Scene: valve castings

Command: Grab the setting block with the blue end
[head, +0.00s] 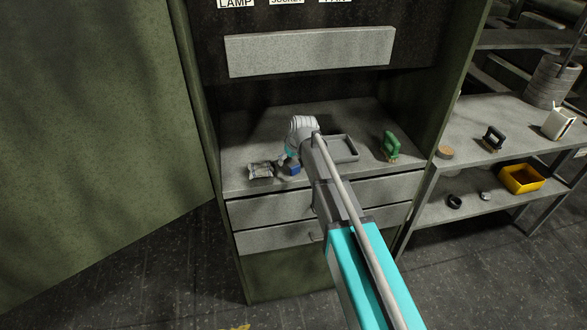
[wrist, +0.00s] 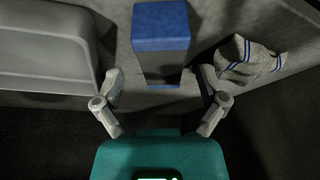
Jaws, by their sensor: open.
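The setting block with the blue end (wrist: 160,28) stands in the wrist view, its blue end towards the camera and its darker body beyond. It also shows in the head view as a small blue patch (head: 293,169) on the cabinet's worktop, partly covered by my gripper. My gripper (wrist: 160,92) is open, with one finger on each side of the block's line. The block lies ahead of and between the fingertips, and I see no contact.
A striped cloth (wrist: 248,60) lies right of the block in the wrist view; in the head view it is at left (head: 261,170). A grey tray (head: 343,149) is on the block's other side. A green tool (head: 391,146) stands farther right. Drawers (head: 275,237) are below.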

